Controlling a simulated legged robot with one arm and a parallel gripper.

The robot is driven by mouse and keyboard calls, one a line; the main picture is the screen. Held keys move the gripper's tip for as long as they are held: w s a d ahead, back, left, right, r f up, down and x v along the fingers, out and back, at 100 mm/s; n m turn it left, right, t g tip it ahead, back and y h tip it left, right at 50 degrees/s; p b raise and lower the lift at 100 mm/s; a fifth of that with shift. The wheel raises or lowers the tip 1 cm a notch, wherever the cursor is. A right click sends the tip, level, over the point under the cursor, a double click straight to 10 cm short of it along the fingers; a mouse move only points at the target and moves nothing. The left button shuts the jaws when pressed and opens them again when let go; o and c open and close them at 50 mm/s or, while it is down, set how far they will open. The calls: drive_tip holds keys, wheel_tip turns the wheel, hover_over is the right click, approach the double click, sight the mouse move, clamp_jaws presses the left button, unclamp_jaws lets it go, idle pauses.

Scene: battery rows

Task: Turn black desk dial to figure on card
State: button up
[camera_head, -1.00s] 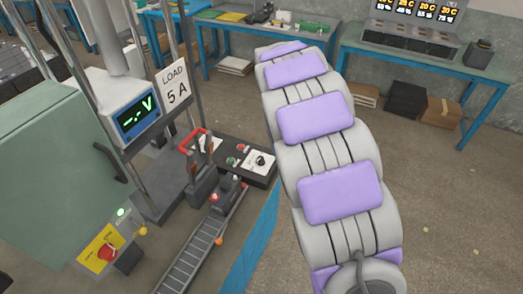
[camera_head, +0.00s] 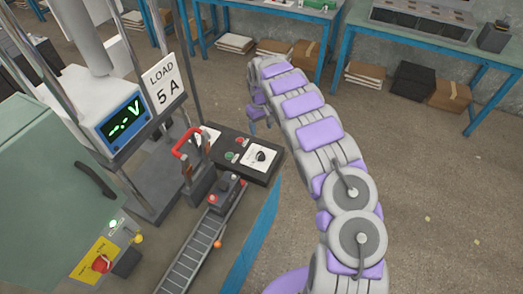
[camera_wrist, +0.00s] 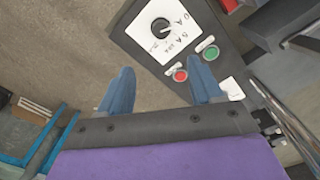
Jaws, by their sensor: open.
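The black dial (camera_head: 261,156) sits on a white scale plate on a dark desk panel (camera_head: 230,142). In the wrist view the black dial (camera_wrist: 161,27) is near the top, with figures including 5 A printed beside it; its exact setting is too small to read. The card (camera_head: 163,84) reads LOAD 5 A. My gripper (camera_wrist: 161,72) is open and empty, its two blue fingers apart, with the dial beyond the fingertips and not between them. In the head view my gripper (camera_head: 259,114) hangs just behind the panel.
A red button (camera_wrist: 180,75) and a green button (camera_wrist: 210,53) are beside the dial. A red-handled switch (camera_head: 187,143) stands left of the panel. A display (camera_head: 124,118) shows -.-V. A green cabinet (camera_head: 50,190) is at left. Open floor lies right.

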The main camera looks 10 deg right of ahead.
sight(261, 154)
wheel_tip(261, 154, down, 17)
drive_tip(key=shift+a+f+b, duration=0.1)
drive_tip(key=shift+b, duration=1.15)
drive_tip(key=shift+c, duration=0.3)
drive_tip(key=c, duration=1)
drive_tip(key=shift+m, duration=0.4)
drive_tip(key=m, duration=0.2)
drive_tip(key=shift+s+a+m+p, duration=0.1)
drive_tip(key=shift+m+p, duration=0.2)
drive_tip(key=m, duration=0.5)
drive_tip(key=shift+m, duration=0.3)
